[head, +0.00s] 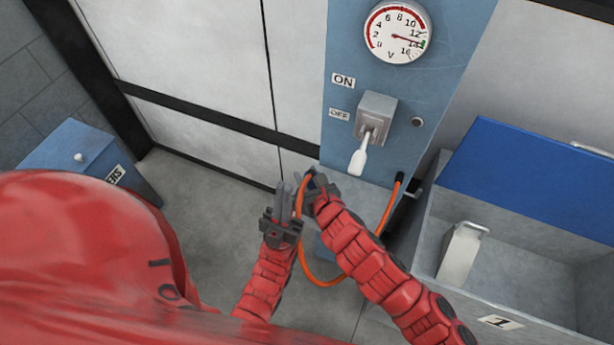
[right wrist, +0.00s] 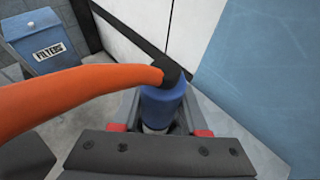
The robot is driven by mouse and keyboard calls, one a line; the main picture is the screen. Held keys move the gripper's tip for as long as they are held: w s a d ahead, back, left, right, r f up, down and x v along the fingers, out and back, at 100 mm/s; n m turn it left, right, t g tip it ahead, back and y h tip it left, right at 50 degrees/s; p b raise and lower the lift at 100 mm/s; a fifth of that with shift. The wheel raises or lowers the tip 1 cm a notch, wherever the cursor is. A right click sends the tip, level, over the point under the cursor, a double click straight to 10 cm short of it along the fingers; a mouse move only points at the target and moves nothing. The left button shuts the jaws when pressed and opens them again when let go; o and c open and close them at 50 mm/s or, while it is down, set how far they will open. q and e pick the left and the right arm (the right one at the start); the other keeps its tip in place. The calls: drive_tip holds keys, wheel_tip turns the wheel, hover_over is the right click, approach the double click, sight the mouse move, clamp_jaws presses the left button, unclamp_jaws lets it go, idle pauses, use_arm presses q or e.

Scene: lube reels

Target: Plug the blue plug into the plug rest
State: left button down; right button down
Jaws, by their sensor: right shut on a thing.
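The blue plug (right wrist: 164,106) is held between the fingers of my right gripper (right wrist: 160,128), with its black cable end pointing away from the wrist. An orange cable (right wrist: 80,94) runs from it to the left edge of that view. In the head view my right gripper (head: 318,188) is low in front of the blue panel, and the plug is mostly hidden there. My left gripper (head: 287,202) is just left of it, fingers pointing up; its gap is unclear. A small round fitting (head: 417,122) is on the panel; I cannot tell whether it is the plug rest.
The blue panel (head: 350,60) bears a gauge (head: 394,34) and a lever switch (head: 374,122) with its white handle down. The cable loops to a holder at the panel's lower right. An open metal bin (head: 437,272) stands right; a blue filters box (head: 70,152) stands left.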

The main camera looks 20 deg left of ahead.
drive_tip(key=shift+f, duration=0.65)
drive_tip(key=shift+f, duration=0.2)
drive_tip(key=shift+c, duration=2.2)
unclamp_jaws()
drive_tip(key=shift+r, duration=0.1)
drive_tip(key=shift+r, duration=0.2)
